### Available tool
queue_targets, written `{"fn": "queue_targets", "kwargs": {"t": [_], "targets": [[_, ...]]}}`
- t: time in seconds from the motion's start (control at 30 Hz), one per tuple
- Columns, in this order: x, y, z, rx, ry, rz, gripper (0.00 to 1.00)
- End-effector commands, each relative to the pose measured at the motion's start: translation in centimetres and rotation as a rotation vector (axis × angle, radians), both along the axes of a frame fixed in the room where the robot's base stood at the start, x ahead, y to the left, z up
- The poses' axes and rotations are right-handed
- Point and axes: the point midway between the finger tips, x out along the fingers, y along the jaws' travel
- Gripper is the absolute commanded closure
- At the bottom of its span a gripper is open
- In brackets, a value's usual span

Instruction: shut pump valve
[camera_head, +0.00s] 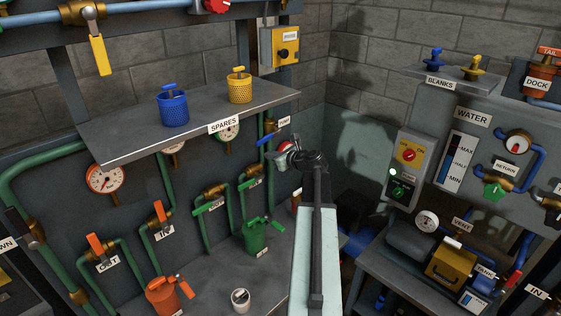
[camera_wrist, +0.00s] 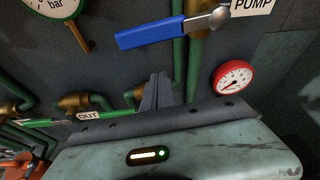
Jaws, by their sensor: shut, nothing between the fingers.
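The pump valve has a blue lever (camera_head: 264,141) beside the PUMP label (camera_head: 284,121) on the back panel. In the wrist view the blue lever (camera_wrist: 160,32) points left from its grey pivot, lying across the vertical green pipe, with the PUMP label (camera_wrist: 253,5) above right. My gripper (camera_head: 285,159) is just below and right of the lever in the head view. In the wrist view my gripper (camera_wrist: 158,80) has its fingers together and empty, below the lever with a visible gap.
A red-rimmed gauge (camera_wrist: 234,78) is right of my fingers. The SPARES shelf (camera_head: 130,136), with blue and yellow cups, juts out at upper left. Green pipes with OUT and IN valves line the panel. A WATER panel (camera_head: 450,205) stands at right.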

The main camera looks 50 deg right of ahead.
Motion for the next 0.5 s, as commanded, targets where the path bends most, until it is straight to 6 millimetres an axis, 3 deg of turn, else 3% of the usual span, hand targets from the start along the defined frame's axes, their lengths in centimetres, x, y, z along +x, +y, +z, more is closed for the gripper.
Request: {"fn": "queue_targets", "kwargs": {"t": [0.03,0.1,0.2,0.5], "targets": [[1.1,-0.2,-0.4,0.000,0.000,0.002,1.00],[0.6,0.1,2.3,-0.001,0.000,0.000,1.00],[0.5,0.3,3.4,-0.001,0.000,0.000,1.00],[0.5,0.3,3.9,-0.001,0.000,-0.001,1.00]]}}
